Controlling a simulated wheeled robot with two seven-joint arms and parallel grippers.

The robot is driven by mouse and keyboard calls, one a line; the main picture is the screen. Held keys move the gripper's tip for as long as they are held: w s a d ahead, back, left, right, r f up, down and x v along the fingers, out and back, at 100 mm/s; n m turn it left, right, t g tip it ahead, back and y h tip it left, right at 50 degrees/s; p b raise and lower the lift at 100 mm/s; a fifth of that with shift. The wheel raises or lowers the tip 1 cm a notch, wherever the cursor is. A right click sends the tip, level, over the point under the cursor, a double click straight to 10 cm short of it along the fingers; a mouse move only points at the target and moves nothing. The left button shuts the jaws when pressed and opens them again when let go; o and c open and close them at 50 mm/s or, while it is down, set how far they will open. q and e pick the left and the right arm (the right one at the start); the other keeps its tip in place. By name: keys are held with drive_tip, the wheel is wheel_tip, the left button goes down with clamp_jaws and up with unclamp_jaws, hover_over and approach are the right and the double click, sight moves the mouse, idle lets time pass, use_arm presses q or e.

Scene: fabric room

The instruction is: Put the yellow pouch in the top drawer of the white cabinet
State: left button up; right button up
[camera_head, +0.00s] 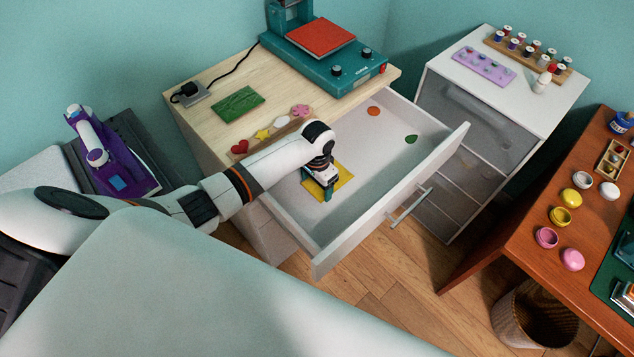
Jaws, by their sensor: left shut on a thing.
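The white cabinet (263,229) has a light wooden top, and its top drawer (372,200) is pulled out far. The yellow pouch (344,182) is flat and shows inside the drawer's outline, towards its left part. My left gripper (328,194) reaches over the drawer's left side from above and is shut on the pouch. The gripper hides part of the pouch. I cannot tell whether the pouch touches the drawer floor. My right gripper is not in view.
An orange disc (374,111) and a green leaf-shaped piece (411,139) lie at the drawer's far end. A teal press (325,62), a green patch (239,103) and small shapes stand on the cabinet top.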

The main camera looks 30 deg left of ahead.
use_arm(q)
drive_tip(key=shift+f, duration=0.15)
drive_tip(key=o, duration=1)
wheel_tip(320, 180, up, 12)
drive_tip(key=shift+r+p, duration=0.2)
drive_tip(key=shift+p, duration=0.3)
